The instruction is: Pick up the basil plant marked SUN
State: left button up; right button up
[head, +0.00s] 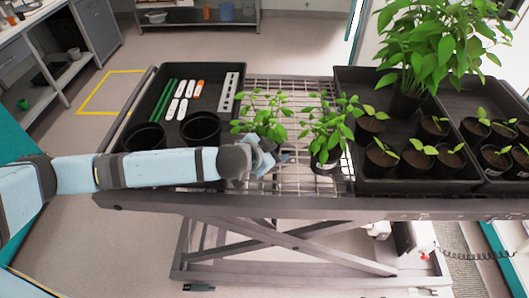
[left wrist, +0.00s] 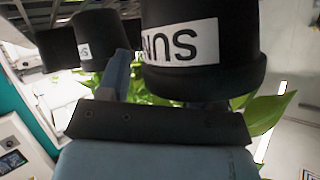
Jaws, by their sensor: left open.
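Two leafy basil plants stand on the wire mesh in the head view, a left one (head: 262,118) and a right one (head: 330,128) whose dark pot has a white label. My left gripper (head: 272,156) is open at the near side of the left plant, and it hides that plant's pot. In the left wrist view a black pot (left wrist: 205,75) with a white label reading SUN, upside down, is close in front of my gripper. I cannot tell whether it is between the fingers. A second labelled black pot (left wrist: 98,38) is farther back, its label not clearly readable. My right gripper is not in view.
A black tray (head: 157,95) at left holds empty pots, green stakes and white labels. Black trays (head: 345,92) at right hold several seedling pots and a tall leafy plant (head: 430,45). The bench's front rail (head: 300,205) runs below my left arm.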

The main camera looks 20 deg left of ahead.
pick_arm(q)
grip_shut()
jog(key=shift+s, duration=0.15)
jog(key=shift+a, duration=0.1)
